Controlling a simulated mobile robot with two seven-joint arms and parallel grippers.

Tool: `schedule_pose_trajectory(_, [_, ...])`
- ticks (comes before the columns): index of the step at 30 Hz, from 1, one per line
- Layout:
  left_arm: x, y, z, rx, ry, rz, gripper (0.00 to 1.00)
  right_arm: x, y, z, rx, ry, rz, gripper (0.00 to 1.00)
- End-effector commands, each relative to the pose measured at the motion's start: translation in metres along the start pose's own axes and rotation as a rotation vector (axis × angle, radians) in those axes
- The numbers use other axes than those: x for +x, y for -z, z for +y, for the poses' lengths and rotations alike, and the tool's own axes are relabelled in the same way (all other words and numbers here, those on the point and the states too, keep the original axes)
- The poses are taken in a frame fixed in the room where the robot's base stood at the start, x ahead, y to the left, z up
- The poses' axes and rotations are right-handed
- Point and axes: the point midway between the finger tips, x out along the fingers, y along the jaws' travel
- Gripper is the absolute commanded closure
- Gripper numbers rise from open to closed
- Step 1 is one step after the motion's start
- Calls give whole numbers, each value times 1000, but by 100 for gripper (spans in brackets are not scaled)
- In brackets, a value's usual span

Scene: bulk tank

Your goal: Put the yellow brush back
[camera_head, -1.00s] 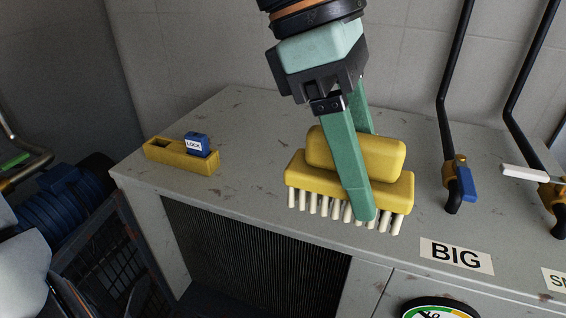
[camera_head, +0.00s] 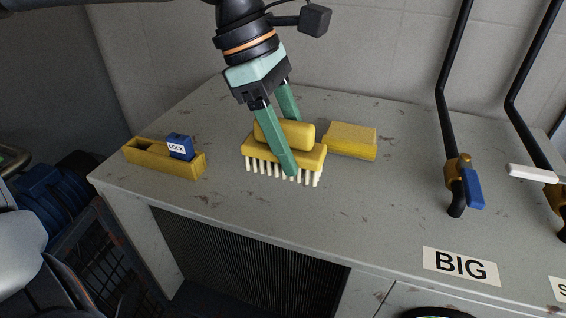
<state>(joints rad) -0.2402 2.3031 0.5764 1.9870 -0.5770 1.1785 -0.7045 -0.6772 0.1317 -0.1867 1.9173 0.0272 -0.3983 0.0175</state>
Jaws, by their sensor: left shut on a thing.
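The yellow brush (camera_head: 258,151) has a raised yellow grip block and white bristles pointing down. My left gripper (camera_head: 294,148) is shut on it, with one green finger in front and the other behind the grip block. The bristles are close to the grey cabinet top; I cannot tell whether they touch it. A flat yellow block (camera_head: 350,139) lies on the cabinet top just right of and behind the brush. My right gripper is not in view.
A yellow tray (camera_head: 150,158) with a blue block marked LOCK (camera_head: 180,147) sits at the left of the grey cabinet top (camera_head: 330,215). Black pipes with a blue-handled valve (camera_head: 473,188) and a white-handled valve (camera_head: 531,173) rise at the right. The front middle is clear.

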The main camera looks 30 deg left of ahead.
Motion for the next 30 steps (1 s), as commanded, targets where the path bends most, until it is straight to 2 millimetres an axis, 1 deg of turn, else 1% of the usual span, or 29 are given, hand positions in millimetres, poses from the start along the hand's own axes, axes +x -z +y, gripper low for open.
schedule_pose_trajectory(1, [5, 7, 4, -3, 1, -2, 90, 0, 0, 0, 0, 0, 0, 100])
schedule_pose_trajectory(3, [11, 14, 9, -1, 1, -2, 90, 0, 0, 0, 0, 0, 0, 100])
schedule_pose_trajectory(8, [17, 22, 15, -1, -1, -1, 90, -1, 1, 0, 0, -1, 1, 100])
schedule_pose_trajectory(11, [25, 32, 20, -2, 1, -1, 90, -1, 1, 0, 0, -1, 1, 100])
schedule_pose_trajectory(12, [32, 33, 19, 0, 4, 0, 90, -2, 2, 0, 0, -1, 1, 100])
schedule_pose_trajectory(16, [47, 39, 19, 0, 2, 0, 90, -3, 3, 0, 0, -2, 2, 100])
schedule_pose_trajectory(27, [53, 41, 19, 1, -2, -1, 90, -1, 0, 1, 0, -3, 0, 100])
schedule_pose_trajectory(28, [53, 41, 19, 1, -2, 0, 45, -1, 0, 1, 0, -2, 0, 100])
schedule_pose_trajectory(30, [52, 41, 19, 0, -2, 0, 37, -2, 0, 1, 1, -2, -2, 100])
